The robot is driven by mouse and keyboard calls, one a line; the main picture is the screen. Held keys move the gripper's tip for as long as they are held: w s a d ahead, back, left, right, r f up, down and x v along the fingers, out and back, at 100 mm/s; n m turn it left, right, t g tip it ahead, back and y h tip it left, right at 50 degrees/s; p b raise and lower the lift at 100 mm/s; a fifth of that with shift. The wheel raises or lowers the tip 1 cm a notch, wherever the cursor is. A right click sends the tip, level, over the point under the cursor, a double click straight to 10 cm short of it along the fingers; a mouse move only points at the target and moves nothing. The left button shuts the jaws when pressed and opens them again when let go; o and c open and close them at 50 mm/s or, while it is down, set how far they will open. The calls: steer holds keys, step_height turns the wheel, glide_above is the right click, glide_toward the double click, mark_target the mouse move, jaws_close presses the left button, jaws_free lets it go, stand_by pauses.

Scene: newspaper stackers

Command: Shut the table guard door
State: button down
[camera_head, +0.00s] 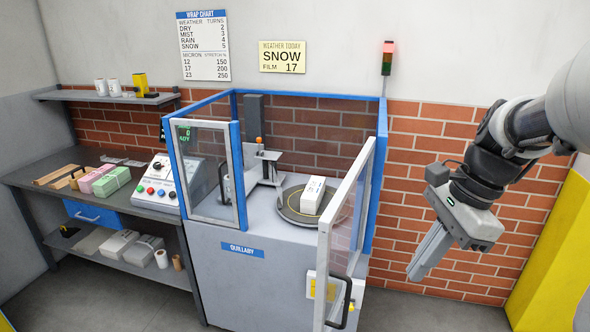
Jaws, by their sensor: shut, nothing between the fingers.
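The table guard door (345,218) is a grey-framed clear panel with a black handle (341,301) and a yellow plate near its lower end. It hangs from the right post of the blue guard frame (379,190) and stands open, swung out toward me. Behind it, a white stack (312,195) sits on the round dark turntable (296,204). My gripper (415,272) is to the right of the door, in front of the brick wall, pointing down. Its fingers are together with nothing between them, and it is apart from the door.
A control box (161,184) with coloured buttons stands on the left bench (40,180). A fixed clear panel (205,170) closes the machine's front left. A light post (387,58) at the back right shows red. A yellow panel (550,245) stands at far right.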

steer(key=w+a+f+m+y+b, duration=0.1)
steer(key=w+a+f+m, duration=0.2)
steer(key=w+a+f, duration=0.2)
steer(key=x, duration=0.4)
steer(key=shift+s+a+f, duration=0.2)
steer(key=shift+a+f, duration=0.05)
steer(key=shift+a, duration=0.3)
